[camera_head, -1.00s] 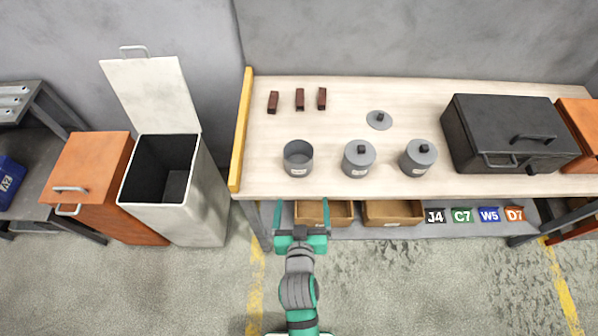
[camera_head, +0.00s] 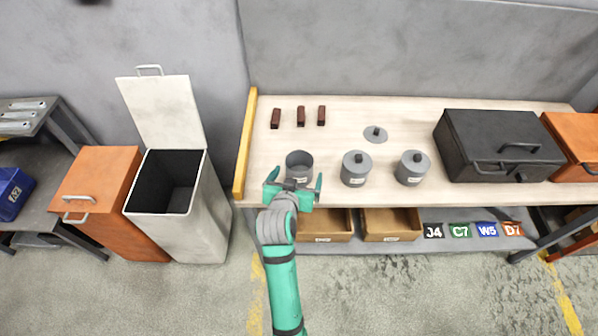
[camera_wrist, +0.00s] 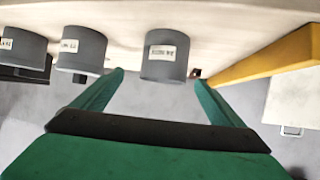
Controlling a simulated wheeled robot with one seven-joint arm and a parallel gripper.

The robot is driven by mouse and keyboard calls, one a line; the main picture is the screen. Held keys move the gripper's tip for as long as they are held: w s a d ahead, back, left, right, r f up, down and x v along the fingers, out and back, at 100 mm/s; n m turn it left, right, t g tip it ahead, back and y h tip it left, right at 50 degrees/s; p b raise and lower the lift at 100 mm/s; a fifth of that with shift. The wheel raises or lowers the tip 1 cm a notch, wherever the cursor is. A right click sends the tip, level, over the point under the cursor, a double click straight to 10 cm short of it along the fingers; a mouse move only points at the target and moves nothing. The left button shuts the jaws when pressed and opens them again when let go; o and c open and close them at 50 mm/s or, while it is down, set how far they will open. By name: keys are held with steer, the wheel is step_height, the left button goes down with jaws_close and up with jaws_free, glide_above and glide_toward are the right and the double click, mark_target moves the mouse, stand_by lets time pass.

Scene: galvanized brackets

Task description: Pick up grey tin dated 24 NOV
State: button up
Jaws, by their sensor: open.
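Three grey tins with white labels stand on the bench: a lidless left tin (camera_head: 299,164), a lidded middle tin (camera_head: 356,168) and a lidded right tin (camera_head: 412,168). The labels are too small or blurred for me to read a date surely. My gripper (camera_head: 295,180) is open and empty at the bench's front edge, just in front of the left tin. The wrist view shows the row reversed, with the left tin (camera_wrist: 165,58) ahead between the spread fingers and the middle tin (camera_wrist: 82,50) left of it.
A loose grey lid (camera_head: 375,135) and three dark red blocks (camera_head: 301,116) lie behind on the bench (camera_head: 340,140). A yellow rail (camera_head: 245,145) edges the bench's left side. A black case (camera_head: 500,145) stands at right.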

mark_target(302, 159)
steer(key=x, duration=0.2)
steer(key=shift+w+d+f, duration=0.1)
steer(key=shift+w+f, duration=0.05)
steer(key=shift+w, duration=0.15)
steer(key=shift+a+x, duration=0.2)
steer(key=shift+x, duration=1.1)
steer(key=shift+a+x, duration=0.25)
steer(key=shift+x, duration=1.05)
steer(key=shift+w, duration=0.1)
steer(key=shift+d, duration=0.1)
steer(key=c, duration=1.3)
